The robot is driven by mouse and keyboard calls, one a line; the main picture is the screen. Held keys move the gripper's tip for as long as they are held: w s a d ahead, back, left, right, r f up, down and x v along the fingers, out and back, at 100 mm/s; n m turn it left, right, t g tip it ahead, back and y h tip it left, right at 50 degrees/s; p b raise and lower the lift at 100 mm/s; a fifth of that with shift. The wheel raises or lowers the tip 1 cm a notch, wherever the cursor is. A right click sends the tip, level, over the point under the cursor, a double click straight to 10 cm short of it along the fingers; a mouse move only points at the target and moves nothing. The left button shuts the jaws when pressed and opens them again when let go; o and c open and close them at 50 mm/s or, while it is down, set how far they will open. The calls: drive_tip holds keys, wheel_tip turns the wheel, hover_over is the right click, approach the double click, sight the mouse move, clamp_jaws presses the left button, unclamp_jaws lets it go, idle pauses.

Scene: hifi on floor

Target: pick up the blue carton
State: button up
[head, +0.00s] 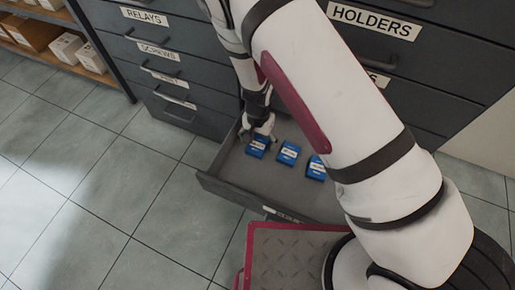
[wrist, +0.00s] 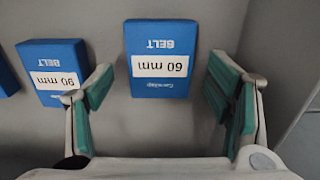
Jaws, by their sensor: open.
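Several blue cartons lie in an open grey drawer (head: 230,187). In the wrist view, a blue carton labelled "60 mm BELT" (wrist: 162,35) lies ahead between the fingertips of my gripper (wrist: 160,95), which is open and empty. The label reads upside down. A "90 mm BELT" carton (wrist: 52,58) lies to its left, outside the left finger. In the head view, my gripper (head: 258,136) is at the leftmost carton (head: 257,148) and partly hides it. A middle carton (head: 288,153) and a right carton (head: 316,167), partly behind my arm, lie apart from it.
A third blue carton (wrist: 6,78) is cut off at the wrist view's left edge. The drawer's side wall is close to the right of my gripper in that view. Closed drawers labelled "RELAYS" (head: 145,17) and "HOLDERS" (head: 374,21) stand behind. Tiled floor is clear at left.

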drive_tip(key=shift+f, duration=0.45)
drive_tip(key=c, duration=1)
drive_tip(key=shift+c, duration=0.2)
drive_tip(key=shift+r, duration=0.15)
drive_tip(key=shift+r+p, duration=0.45)
drive_tip(key=shift+r, duration=0.15)
wheel_tip(320, 180, up, 2)
drive_tip(key=shift+r+p, duration=0.1)
drive_tip(key=shift+p, duration=0.55)
drive_tip(key=s+d, duration=0.2)
drive_tip(key=s, duration=0.2)
drive_tip(key=s+d+r, duration=0.1)
drive_tip(key=s+d, duration=0.2)
drive_tip(key=s, duration=0.2)
drive_tip(key=s+d, duration=0.3)
drive_tip(key=s, duration=0.1)
drive_tip(key=shift+s+d+r, duration=0.2)
drive_tip(key=shift+s+r, duration=0.05)
drive_tip(key=shift+s, duration=0.05)
wheel_tip(320, 180, up, 16)
drive_tip(key=s+p, duration=0.1)
drive_tip(key=p, duration=1.3)
drive_tip(key=shift+s, duration=0.35)
